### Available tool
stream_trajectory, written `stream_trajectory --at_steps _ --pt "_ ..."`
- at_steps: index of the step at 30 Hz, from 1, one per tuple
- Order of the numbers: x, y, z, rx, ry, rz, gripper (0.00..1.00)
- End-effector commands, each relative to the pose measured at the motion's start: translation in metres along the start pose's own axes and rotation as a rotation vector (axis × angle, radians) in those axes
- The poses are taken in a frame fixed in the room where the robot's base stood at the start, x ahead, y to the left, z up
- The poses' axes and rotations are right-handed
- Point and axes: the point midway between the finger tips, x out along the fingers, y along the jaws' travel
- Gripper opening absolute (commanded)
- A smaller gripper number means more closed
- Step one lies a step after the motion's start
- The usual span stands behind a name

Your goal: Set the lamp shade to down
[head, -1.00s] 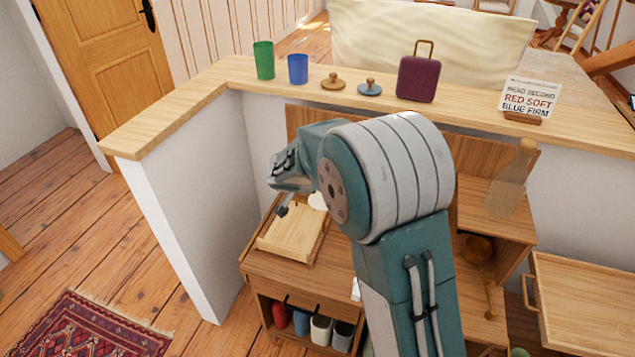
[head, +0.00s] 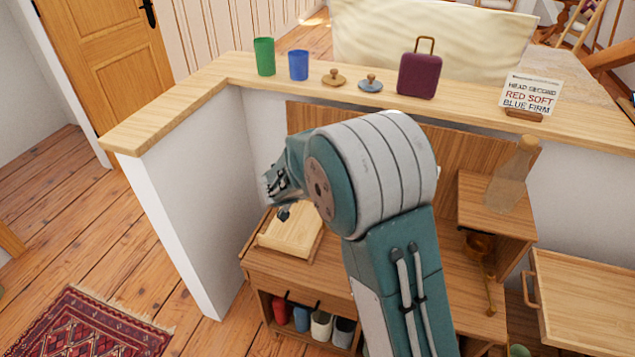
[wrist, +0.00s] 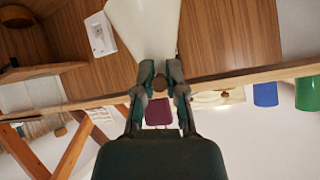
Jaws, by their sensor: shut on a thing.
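The lamp shade (wrist: 146,24) is a cream, tapering form at the top of the wrist view. My gripper (wrist: 160,84) is at its lower end in that view. The fingers are closed on a small round brown knob (wrist: 159,87), which appears to adjoin the shade. How the knob joins the shade is partly hidden by the fingers.
A wooden ledge (head: 190,100) behind the desk carries a green cup (head: 264,57), a blue cup (head: 298,66), two knobbed discs, a purple case (head: 418,75) and a sign (head: 530,94). A wooden tray (head: 291,235) lies left on the desk. A bottle (head: 510,177) stands right.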

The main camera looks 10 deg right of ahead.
Motion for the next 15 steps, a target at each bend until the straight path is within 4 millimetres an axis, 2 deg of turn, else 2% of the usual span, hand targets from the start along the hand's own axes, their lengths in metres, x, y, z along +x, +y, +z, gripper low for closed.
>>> stream_trajectory --at_steps 1,3,4,15 --pt "-0.0003 -0.0002 0.0004 -0.001 0.000 -0.001 0.00" --pt "-0.0003 -0.0002 0.0005 -0.001 0.000 0.000 0.37" --pt "-0.0003 -0.0002 0.0004 -0.001 0.000 0.000 0.51" --pt "-0.0003 0.0000 0.0001 -0.001 -0.001 0.000 0.51"
